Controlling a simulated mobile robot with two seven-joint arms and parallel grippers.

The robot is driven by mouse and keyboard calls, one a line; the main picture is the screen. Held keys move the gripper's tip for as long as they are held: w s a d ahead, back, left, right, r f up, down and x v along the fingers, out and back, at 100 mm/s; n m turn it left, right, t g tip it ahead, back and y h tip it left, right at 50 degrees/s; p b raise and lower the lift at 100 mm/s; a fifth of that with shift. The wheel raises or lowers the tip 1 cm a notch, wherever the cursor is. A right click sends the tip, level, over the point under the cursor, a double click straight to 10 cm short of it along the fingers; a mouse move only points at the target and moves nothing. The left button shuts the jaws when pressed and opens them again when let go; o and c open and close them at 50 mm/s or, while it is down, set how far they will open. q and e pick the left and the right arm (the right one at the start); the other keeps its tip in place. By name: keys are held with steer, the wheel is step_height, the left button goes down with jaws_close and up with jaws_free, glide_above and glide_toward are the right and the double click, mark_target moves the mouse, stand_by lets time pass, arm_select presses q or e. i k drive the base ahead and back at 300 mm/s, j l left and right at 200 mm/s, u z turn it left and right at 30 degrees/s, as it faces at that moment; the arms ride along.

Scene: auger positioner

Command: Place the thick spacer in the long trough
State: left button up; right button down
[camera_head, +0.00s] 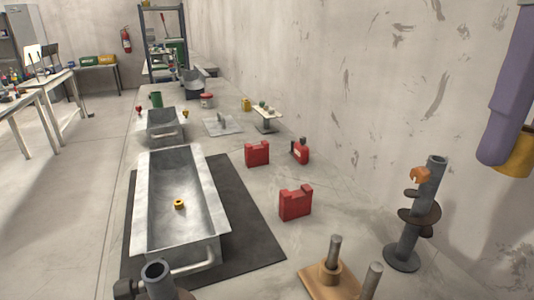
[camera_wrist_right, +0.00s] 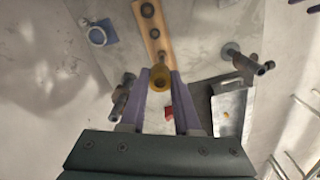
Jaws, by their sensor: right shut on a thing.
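My right gripper (camera_wrist_right: 161,88) has purple fingers shut on a thick yellow spacer (camera_wrist_right: 159,77). In the head view this spacer (camera_head: 515,153) is at the right edge, partly hidden behind a purple finger, held up in the air. The long trough (camera_head: 214,190) is a grey metal box with sloping walls on a dark mat at left centre, well away from the held spacer. A smaller yellow ring (camera_head: 179,204) lies on its floor. In the wrist view the trough (camera_wrist_right: 229,112) is at lower right. My left gripper is not in view.
An auger on a round base (camera_head: 402,257) and a wooden block with posts (camera_head: 325,280) stand at front right. Red cans (camera_head: 296,203) stand right of the trough. A grey post (camera_head: 155,272) stands at its near end. A smaller trough (camera_head: 165,122) is behind.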

mark_target(178, 195)
steer(key=i+j+u, duration=0.6)
steer(key=u, duration=0.2)
steer(key=i+j+u, duration=0.15)
steer(key=i+u, duration=0.25)
steer(key=i+j+z, duration=0.1)
steer(key=i+z, duration=0.2)
steer(key=z, duration=0.2)
steer(key=i+j+z, duration=0.25)
steer(key=z, duration=0.2)
steer(key=i+j+z, duration=0.25)
steer(key=z, duration=0.25)
steer(key=i+j+z, duration=0.15)
steer(key=j+z, duration=0.8)
steer(key=i, duration=0.05)
